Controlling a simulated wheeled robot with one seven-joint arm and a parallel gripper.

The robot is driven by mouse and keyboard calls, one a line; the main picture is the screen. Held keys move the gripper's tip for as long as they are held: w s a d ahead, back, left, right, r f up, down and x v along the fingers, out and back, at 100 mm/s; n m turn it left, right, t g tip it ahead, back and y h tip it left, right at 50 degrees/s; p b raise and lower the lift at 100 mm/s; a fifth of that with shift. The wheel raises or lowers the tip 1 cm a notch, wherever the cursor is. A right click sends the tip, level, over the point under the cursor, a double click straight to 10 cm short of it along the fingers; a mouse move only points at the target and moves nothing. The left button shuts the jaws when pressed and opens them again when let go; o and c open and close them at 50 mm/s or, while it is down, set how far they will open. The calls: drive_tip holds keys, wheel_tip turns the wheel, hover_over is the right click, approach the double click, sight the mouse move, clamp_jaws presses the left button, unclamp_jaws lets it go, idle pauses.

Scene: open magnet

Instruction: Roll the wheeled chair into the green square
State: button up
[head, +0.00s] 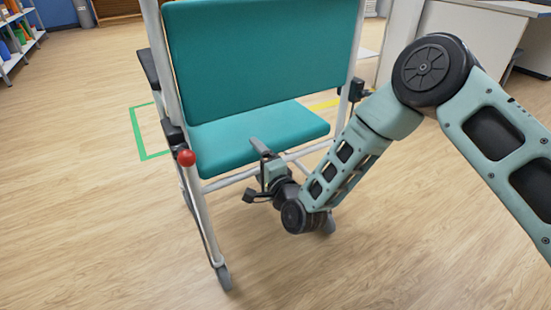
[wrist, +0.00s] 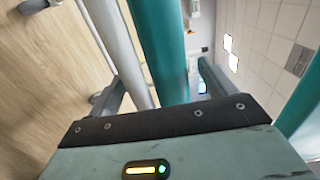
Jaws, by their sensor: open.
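The wheeled chair (head: 262,45) has a teal back, a teal seat (head: 258,136) and a white tube frame, and stands upright with its back toward me. The green square (head: 139,138) is an outline on the floor beyond the chair, to the left; its left side and parts of two edges show, and the chair hides the rest. My gripper (head: 256,172) is open at the rear edge of the seat, below the backrest. In the wrist view a white tube (wrist: 116,48) and a teal edge (wrist: 160,50) appear ahead, between the fingers; contact cannot be told.
A red ball-shaped knob (head: 186,158) sits on the chair's left rear side. A yellow floor line (head: 326,104) shows beyond the chair on the right. A white desk (head: 460,45) stands at the back right and a shelf (head: 18,40) at the far left. The wooden floor at left is clear.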

drive_tip(key=shift+w+a, duration=0.25)
drive_tip(key=shift+w, duration=0.05)
clamp_jaws()
drive_tip(key=shift+f, duration=0.1)
drive_tip(key=shift+f, duration=0.3)
